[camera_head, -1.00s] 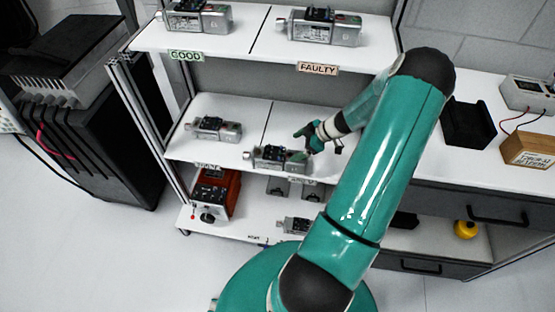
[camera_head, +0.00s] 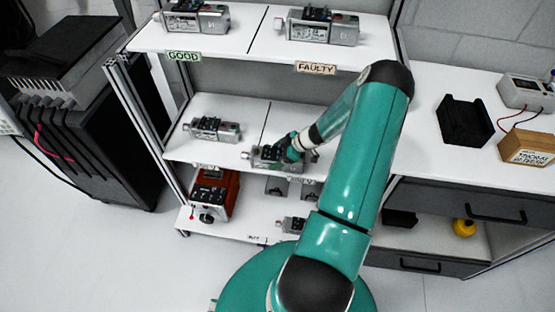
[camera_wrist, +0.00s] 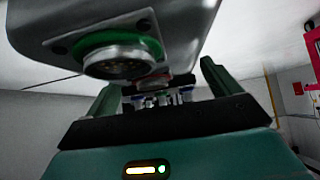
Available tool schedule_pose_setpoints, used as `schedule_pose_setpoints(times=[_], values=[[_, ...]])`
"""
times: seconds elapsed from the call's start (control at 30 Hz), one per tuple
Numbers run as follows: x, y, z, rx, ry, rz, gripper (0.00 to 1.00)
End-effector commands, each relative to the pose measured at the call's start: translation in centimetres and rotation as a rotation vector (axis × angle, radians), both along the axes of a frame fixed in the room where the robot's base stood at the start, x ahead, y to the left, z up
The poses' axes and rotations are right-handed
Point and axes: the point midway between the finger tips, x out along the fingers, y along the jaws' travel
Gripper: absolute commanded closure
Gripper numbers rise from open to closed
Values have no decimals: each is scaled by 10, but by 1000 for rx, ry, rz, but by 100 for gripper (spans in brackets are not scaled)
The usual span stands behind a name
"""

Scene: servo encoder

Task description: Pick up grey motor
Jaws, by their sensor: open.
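Several grey motors with black tops stand on the shelf unit. One grey motor (camera_head: 268,157) lies on the middle shelf at its front right, and my gripper (camera_head: 290,148) is at its right part, partly covering it. In the wrist view a grey motor body (camera_wrist: 120,40) with a round green-ringed connector fills the top, very close. My gripper's two green fingers (camera_wrist: 156,90) stand apart on either side below it. Whether the fingers touch the motor cannot be told. Another grey motor (camera_head: 212,129) stands to the left on the same shelf.
Two more motors stand on the top shelf (camera_head: 235,42), behind labels reading GOOD (camera_head: 184,56) and FAULTY (camera_head: 316,68). A red-brown box (camera_head: 214,194) and more grey parts are on the bottom shelf. A desk (camera_head: 428,150) with a black holder (camera_head: 466,121) is at the right.

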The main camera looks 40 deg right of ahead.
Motion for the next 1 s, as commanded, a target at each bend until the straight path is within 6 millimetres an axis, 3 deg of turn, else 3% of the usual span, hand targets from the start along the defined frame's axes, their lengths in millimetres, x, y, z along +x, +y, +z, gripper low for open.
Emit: schedule_pose_setpoints(times=[0.07,0.47,0.77,1.0], values=[[0,0,0,0,0,0,23],[0,0,0,1,0,1,100],[1,0,3,0,-4,1,100],[1,-1,23,-2,-4,3,100]])
